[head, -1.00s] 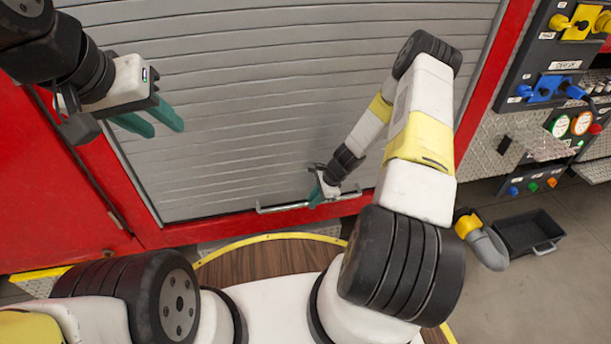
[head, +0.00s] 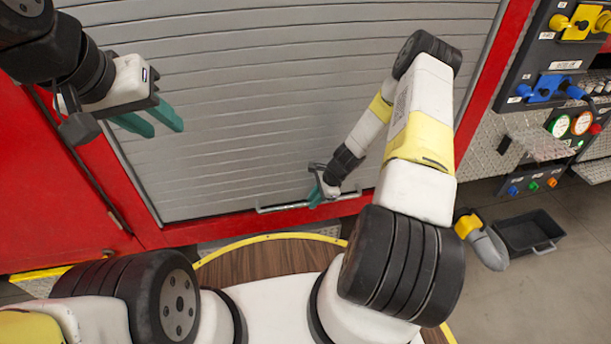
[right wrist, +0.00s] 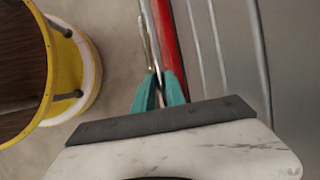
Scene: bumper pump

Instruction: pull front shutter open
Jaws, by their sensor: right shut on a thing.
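The front shutter (head: 240,110) is a grey slatted roller door in a red frame, lowered nearly to the bottom of the opening. A metal bar handle (head: 285,206) runs along its lower edge. My right gripper (head: 316,198) is shut on the handle near its right part. In the right wrist view the teal fingers of my right gripper (right wrist: 160,92) close around the bar handle (right wrist: 147,35), with the red frame edge beside it. My left gripper (head: 158,122) hangs at the upper left in front of the shutter, its teal fingers apart and empty.
Panels with yellow and blue valves (head: 548,88) and gauges stand at the right. A black bin (head: 528,232) and a grey-yellow hose fitting (head: 482,240) lie on the floor at the right. A round wooden platform with a yellow rim (head: 262,240) is below.

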